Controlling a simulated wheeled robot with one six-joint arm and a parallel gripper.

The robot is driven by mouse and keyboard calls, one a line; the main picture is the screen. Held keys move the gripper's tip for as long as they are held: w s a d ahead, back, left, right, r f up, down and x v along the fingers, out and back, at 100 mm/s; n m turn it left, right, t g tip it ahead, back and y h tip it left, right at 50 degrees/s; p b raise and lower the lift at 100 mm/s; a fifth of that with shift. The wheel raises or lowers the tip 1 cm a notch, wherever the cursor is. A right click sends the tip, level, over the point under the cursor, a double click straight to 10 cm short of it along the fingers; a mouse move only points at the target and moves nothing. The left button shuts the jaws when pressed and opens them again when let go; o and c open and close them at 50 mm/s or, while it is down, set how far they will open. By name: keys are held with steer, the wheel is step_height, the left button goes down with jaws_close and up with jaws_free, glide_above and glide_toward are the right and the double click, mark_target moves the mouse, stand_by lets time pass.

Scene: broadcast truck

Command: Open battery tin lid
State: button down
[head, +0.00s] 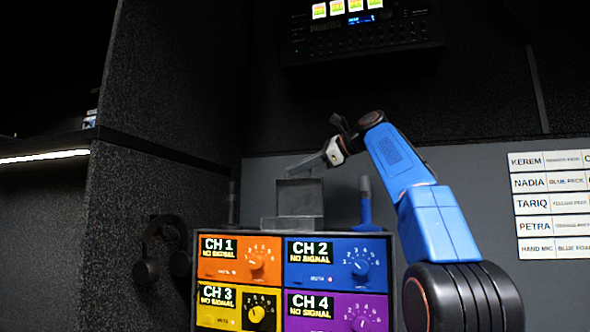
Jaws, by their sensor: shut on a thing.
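The battery tin (292,223) is a small grey metal box on top of the channel unit. Its lid (299,197) shows as a grey panel standing up above the box, raised from it. My gripper (318,160) is at the top edge of the lid, coming in from the upper right. It is shut on the lid, though the contact is small and dark in this view. The inside of the tin is hidden.
The channel unit (284,236) has four coloured panels. A blue-based microphone (366,205) stands right of the tin and a dark one (233,205) left. Headphones (165,250) hang on the left wall. A name board (550,205) is at right.

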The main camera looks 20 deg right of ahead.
stand_by(0.3)
steer(key=c, duration=1.9)
jaws_free()
steer(key=shift+d, duration=0.1)
steer(key=v, duration=1.1)
steer(key=shift+s+d+r, duration=0.15)
steer(key=shift+s+d, duration=0.05)
steer(key=shift+s, duration=0.1)
